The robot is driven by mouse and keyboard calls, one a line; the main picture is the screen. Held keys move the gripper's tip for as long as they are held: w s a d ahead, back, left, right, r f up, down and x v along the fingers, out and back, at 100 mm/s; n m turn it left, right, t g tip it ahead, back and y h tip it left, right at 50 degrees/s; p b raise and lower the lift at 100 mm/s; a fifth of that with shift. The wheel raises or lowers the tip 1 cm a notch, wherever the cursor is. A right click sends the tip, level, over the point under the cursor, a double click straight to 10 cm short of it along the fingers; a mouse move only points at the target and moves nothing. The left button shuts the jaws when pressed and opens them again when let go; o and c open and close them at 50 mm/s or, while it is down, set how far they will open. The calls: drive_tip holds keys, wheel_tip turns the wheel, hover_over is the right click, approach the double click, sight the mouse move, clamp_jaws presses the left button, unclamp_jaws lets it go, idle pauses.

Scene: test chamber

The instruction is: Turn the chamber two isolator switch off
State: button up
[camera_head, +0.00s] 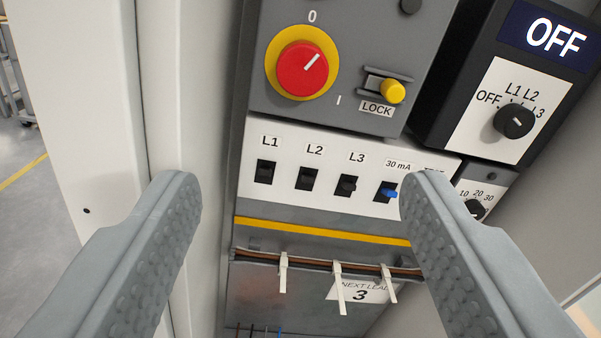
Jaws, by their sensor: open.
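The isolator switch is a round red knob (303,69) on a yellow disc (274,62), on the grey upper panel (270,105). A "0" is printed above it and an "I" to its lower right. Its white pointer line slants to the upper right, between the two marks. No chamber number shows. A yellow lock knob (392,91) sits in a slotted bracket above a "LOCK" label. My gripper (302,188) is open and empty. Its fingers are spread wide, below the red knob in the picture, and appear apart from it.
Breakers (309,178) labelled L1, L2, L3 and a blue-marked 30 mA one sit below the isolator. A black box (437,98) at right has an "OFF" display and a selector (514,121). Cable-tied wires (320,263) run below. A white door edge (160,90) stands close at left.

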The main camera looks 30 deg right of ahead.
drive_tip(key=m, duration=0.2)
approach(302, 76)
drive_tip(key=x, duration=0.9)
drive_tip(key=shift+w, duration=0.1)
idle(0.3)
drive_tip(key=c, duration=1)
